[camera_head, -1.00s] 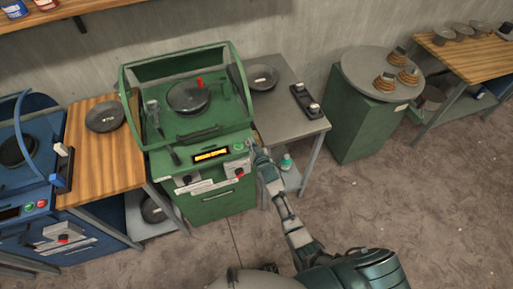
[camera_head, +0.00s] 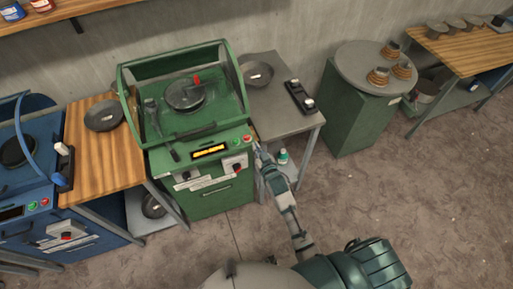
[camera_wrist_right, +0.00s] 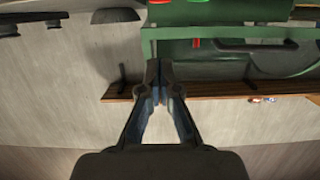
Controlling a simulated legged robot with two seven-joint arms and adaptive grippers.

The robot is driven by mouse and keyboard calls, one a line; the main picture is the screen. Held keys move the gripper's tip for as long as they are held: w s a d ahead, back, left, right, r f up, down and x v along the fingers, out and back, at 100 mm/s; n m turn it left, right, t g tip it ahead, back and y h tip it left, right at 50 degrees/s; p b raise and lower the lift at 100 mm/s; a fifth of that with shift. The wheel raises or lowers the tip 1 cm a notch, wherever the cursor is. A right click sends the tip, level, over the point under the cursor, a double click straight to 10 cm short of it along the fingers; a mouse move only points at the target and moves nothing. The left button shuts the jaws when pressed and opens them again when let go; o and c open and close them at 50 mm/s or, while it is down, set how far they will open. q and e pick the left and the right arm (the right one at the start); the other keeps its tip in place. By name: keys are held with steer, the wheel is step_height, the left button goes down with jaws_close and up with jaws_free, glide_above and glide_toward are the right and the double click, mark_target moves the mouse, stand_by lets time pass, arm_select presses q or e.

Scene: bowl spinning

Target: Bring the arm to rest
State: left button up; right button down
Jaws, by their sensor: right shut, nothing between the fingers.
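My right gripper (camera_head: 258,150) is beside the right front corner of the green spinning machine (camera_head: 222,192), close to its red and green buttons (camera_head: 243,140). In the right wrist view the gripper (camera_wrist_right: 158,68) is shut, its fingertips together with nothing between them. Whether it touches the machine is unclear. My right arm (camera_head: 290,215) reaches up from the bottom of the head view. The machine's display is lit yellow, and a dark bowl (camera_head: 184,95) sits inside under the raised green guard (camera_head: 172,62). My left gripper is not in view.
A grey side table (camera_head: 290,125) with a bowl (camera_head: 257,73) and a dark block (camera_head: 299,97) stands right of the machine. A wooden table (camera_head: 92,150) and a blue machine (camera_head: 40,215) are left. A green pedestal (camera_head: 350,120) stands further right, with open floor before it.

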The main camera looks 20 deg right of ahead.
steer(key=shift+a, duration=0.15)
stand_by(0.4)
steer(key=s+f+g, duration=0.2)
steer(key=s+f, duration=0.3)
steer(key=f, duration=0.5)
steer(key=s+f+n+g, duration=0.15)
steer(key=s+f, duration=0.35)
steer(key=f, duration=0.6)
steer(key=s+f+g, duration=0.3)
steer(key=s+f, duration=0.2)
steer(key=f, duration=0.5)
steer(key=s+d+f+g, duration=0.1)
steer(key=s+f, duration=0.5)
steer(key=s, duration=0.6)
steer(key=s+d+f+g, duration=0.2)
steer(key=s+f+g, duration=0.2)
steer(key=s, duration=0.9)
steer(key=s+d+f+g, duration=0.1)
steer(key=s+f+g, duration=0.2)
steer(key=s+f, duration=0.5)
steer(key=s, duration=0.4)
steer(key=shift+s+d+f+h, duration=0.3)
steer(key=shift+s+d+f, duration=0.05)
steer(key=shift+s, duration=0.05)
steer(key=shift+n, duration=0.25)
